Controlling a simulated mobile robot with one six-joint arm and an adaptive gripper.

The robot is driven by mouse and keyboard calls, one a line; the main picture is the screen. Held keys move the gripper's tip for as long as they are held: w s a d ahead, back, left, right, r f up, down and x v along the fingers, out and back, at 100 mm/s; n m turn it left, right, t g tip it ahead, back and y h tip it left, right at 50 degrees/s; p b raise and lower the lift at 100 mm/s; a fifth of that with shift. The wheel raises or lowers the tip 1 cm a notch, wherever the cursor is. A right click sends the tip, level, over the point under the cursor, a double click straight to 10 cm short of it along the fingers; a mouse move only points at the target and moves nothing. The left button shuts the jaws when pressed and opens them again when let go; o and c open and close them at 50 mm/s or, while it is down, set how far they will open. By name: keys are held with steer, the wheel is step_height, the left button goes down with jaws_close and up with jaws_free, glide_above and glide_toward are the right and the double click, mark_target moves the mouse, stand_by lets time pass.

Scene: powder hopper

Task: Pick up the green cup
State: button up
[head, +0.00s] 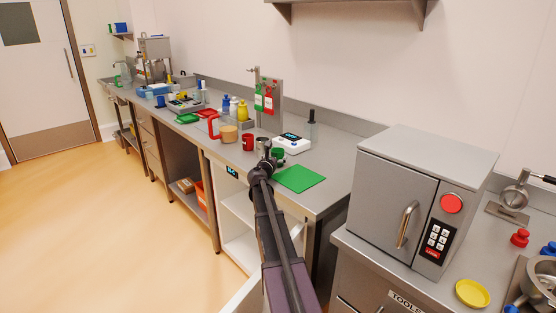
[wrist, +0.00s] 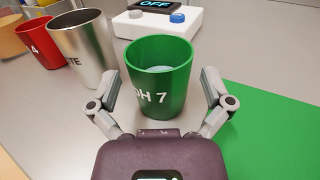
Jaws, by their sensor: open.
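The green cup (wrist: 158,82) stands upright on the grey bench in the wrist view, with white lettering ending in "H 7" on its front and something pale inside. My gripper (wrist: 160,88) is open, with one finger on each side of the cup. The left finger is close to the cup wall, and a gap shows on the right side; I cannot tell whether either touches. In the head view the cup (head: 278,153) is small and partly hidden behind my gripper (head: 268,160) at the bench's front.
A metal cup (wrist: 82,48) and a red cup (wrist: 36,42) stand to the left. A white scale (wrist: 155,22) reading "OFF" is behind the green cup. A green mat (wrist: 270,125) lies to the right. A steel box with a handle (head: 395,195) stands farther right.

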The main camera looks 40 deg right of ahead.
steer(key=shift+x, duration=1.45)
steer(key=c, duration=1)
steer(key=shift+r+p, duration=0.3)
steer(key=shift+r, duration=0.05)
steer(key=shift+r+p, duration=1.6)
steer(key=s, duration=0.1)
steer(key=s+a, duration=0.1)
steer(key=s, duration=0.1)
steer(key=shift+s+a, duration=0.1)
steer(key=shift+s, duration=0.05)
steer(key=shift+s+a+r+p, duration=0.2)
steer(key=shift+s+a, duration=0.4)
steer(key=shift+s, duration=1.35)
steer(key=shift+s+a+r+p, duration=0.2)
steer(key=shift+s+a, duration=0.35)
steer(key=shift+s, duration=1.4)
steer(key=shift+s+a+r+p, duration=0.2)
steer(key=shift+s+a, duration=0.4)
steer(key=shift+s, duration=1.35)
